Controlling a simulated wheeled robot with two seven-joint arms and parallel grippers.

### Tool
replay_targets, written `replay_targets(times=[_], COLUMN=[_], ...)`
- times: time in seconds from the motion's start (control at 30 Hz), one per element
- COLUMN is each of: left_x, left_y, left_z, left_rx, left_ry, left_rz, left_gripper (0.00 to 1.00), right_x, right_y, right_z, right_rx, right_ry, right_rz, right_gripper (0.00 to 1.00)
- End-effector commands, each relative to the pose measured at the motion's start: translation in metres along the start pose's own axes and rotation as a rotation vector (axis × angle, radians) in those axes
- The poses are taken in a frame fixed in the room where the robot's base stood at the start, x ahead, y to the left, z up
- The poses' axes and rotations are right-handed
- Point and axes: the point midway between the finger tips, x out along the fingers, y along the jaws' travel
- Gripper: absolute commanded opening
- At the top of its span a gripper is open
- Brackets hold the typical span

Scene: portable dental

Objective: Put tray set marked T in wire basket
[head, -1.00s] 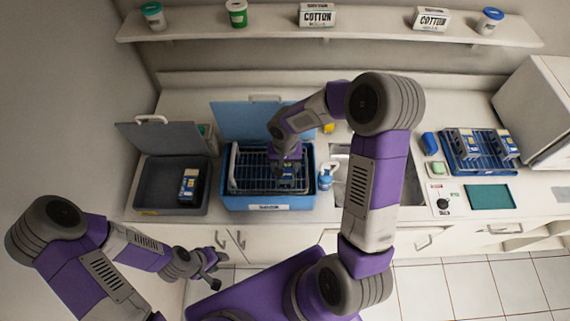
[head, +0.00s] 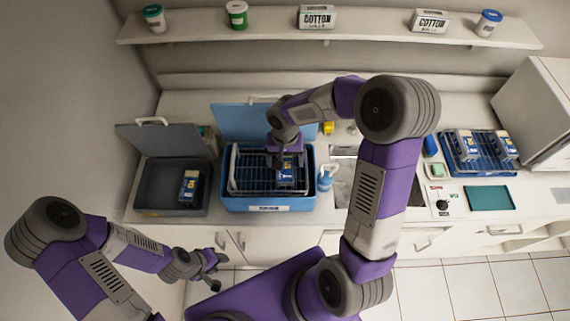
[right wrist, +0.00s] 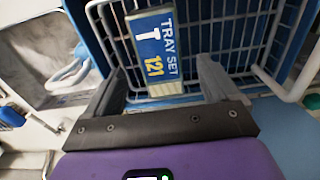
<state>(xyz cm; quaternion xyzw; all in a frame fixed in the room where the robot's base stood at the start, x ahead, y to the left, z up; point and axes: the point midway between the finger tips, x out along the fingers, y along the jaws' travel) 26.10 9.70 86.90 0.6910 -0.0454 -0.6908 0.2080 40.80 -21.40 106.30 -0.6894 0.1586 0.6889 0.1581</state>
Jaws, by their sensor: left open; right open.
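A blue and white box labelled "TRAY SET T 121" (right wrist: 155,48) lies in the wire basket (right wrist: 222,42), against one side. It also shows in the head view (head: 287,176), in the wire basket (head: 233,180) inside the blue tub (head: 262,204). My right gripper (head: 287,160) is just above the box, and its open fingers (right wrist: 160,85) stand on both sides of the box's near end, apart from it. My left gripper (head: 212,268) is open and empty in front of the counter at lower left.
A grey open bin (head: 160,190) left of the tub holds another blue box (head: 189,187). A blue rack (head: 463,165) with similar boxes stands at the right.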

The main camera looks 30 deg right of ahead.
Motion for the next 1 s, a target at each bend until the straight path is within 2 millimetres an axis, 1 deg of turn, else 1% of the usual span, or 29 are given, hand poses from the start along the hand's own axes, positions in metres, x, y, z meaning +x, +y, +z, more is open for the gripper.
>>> replay_targets(times=[0.03, 0.2, 0.3, 0.4, 0.53, 1.0], left_x=[-0.001, -0.003, -0.003, -0.003, -0.003, -0.003], left_y=[0.0, 0.001, 0.001, 0.001, 0.001, 0.001], left_z=[0.0, 0.0, 0.0, 0.0, 0.0, 0.0], left_rx=[0.0, 0.0, 0.0, 0.0, 0.0, 0.0], left_ry=[0.0, 0.0, 0.0, 0.0, 0.0, 0.0], left_rz=[0.0, 0.0, 0.0, 0.0, 0.0, 0.0], left_gripper=[0.43, 0.43, 0.43, 0.43, 0.43, 0.43], right_x=[-0.014, -0.048, -0.062, -0.071, -0.075, -0.075], right_y=[-0.001, -0.001, -0.001, -0.001, 0.0, 0.0], right_z=[-0.001, 0.0, 0.0, 0.0, 0.001, 0.001], right_rx=[-0.001, -0.001, -0.002, -0.002, -0.002, -0.002], right_ry=[0.006, 0.004, 0.003, 0.002, -0.001, -0.001], right_rz=[-0.002, -0.002, -0.002, -0.001, -0.001, 0.0], right_gripper=[0.88, 0.88, 0.88, 0.88, 0.88, 0.88])
